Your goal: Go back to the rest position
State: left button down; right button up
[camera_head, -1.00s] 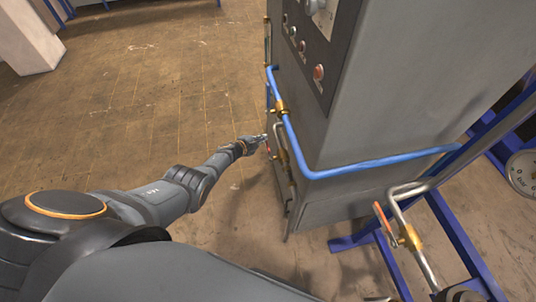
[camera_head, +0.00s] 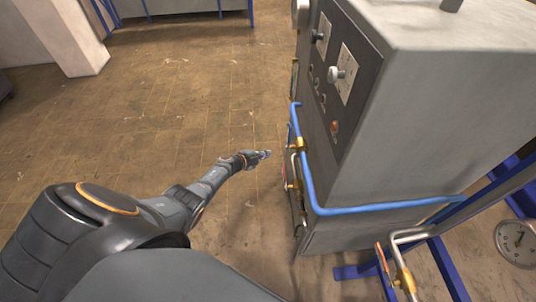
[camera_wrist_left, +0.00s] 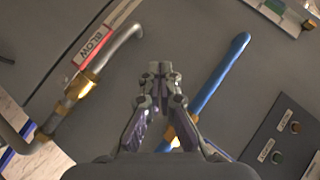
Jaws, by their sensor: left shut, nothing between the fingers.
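My left gripper (camera_head: 264,155) is at the end of the left arm, which reaches forward from the lower left in the head view. It is in the air, a little left of the grey cabinet (camera_head: 400,140) and apart from its pipes. In the left wrist view the left gripper (camera_wrist_left: 161,72) is shut, with nothing between its fingertips. My right gripper does not show in either view now.
A blue pipe (camera_head: 370,209) with brass fittings wraps the cabinet. A dark control panel (camera_head: 333,80) faces left. The brown floor (camera_head: 170,110) on the left is clear.

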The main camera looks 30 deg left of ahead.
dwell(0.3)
pick_arm(q)
jog(key=s+f+n+g+y+b, duration=0.45)
jog(key=s+f+n, duration=0.45)
jog(key=s+f, duration=1.3)
jog(key=s+d+f+n+g, duration=0.2)
jog(key=s+f, duration=0.1)
jog(key=s, duration=0.6)
jog(key=s+d+f+n+g+b, duration=0.1)
jog(key=s+f, duration=0.3)
jog(key=s, duration=0.6)
jog(key=s+d+f+n+g+b, duration=0.1)
jog(key=s+d+f+n+g, duration=0.1)
jog(key=s, duration=0.8)
notch_tip(320, 180, down, 2)
jog(key=shift+d+f+n+g, duration=0.25)
jog(key=shift+d+n+g, duration=0.1)
jog(key=shift+n+g, duration=0.4)
